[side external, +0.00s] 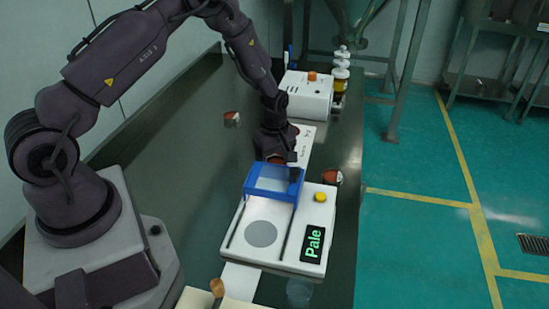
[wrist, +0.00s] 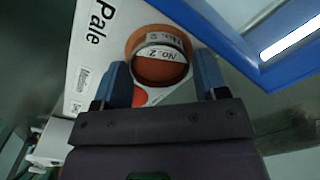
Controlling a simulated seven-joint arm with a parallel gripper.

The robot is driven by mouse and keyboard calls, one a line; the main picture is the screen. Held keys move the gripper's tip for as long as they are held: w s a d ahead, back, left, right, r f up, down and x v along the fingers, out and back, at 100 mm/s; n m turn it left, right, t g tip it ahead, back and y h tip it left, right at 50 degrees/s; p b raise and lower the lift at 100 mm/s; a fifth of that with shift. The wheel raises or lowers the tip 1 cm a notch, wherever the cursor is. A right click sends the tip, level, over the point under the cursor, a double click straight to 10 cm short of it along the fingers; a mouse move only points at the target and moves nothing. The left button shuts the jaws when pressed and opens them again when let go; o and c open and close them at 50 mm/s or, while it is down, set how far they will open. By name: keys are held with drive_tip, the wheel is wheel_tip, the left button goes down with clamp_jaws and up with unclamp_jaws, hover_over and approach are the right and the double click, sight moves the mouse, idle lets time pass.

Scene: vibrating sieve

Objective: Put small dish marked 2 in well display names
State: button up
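The small dish marked 2 (wrist: 162,66) is round with orange-brown contents and a white "No. 2" label in the wrist view. My gripper (wrist: 162,68) has a finger close against each side of its rim and appears shut on it. The dish overlaps a brown round well (wrist: 135,40) on the white board (wrist: 88,70), beside the printed word "Pale"; I cannot tell whether it is seated or just above. In the side view the display (side external: 313,244) reads "Pale" in green. There, my gripper (side external: 282,158) hides the dish over the white board (side external: 306,134).
The sieve machine (side external: 285,258) with its blue-framed tray (side external: 270,194) stands close in front of my gripper. Small red-brown dishes stand on the dark table at left (side external: 231,118) and right (side external: 332,177). A white box-like device (side external: 305,98) is behind.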

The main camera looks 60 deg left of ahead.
drive_tip(key=shift+r, duration=0.1)
drive_tip(key=s+d+r+m+t, duration=0.1)
drive_tip(key=s+d+r+m, duration=0.1)
drive_tip(key=r, duration=0.9)
drive_tip(key=s+d+r+m+t, duration=0.1)
drive_tip(key=d+r+m, duration=0.1)
drive_tip(key=r, duration=1)
drive_tip(key=s+d+r+m+t, duration=0.1)
drive_tip(key=s+d+r+m, duration=0.2)
drive_tip(key=s+r+m, duration=0.2)
drive_tip(key=s+d+r+m+t, duration=0.2)
drive_tip(key=s+r+m, duration=0.3)
drive_tip(key=s+m, duration=0.4)
drive_tip(key=shift+s+d+r+t, duration=0.3)
drive_tip(key=shift+s+d, duration=0.35)
drive_tip(key=shift+s, duration=2)
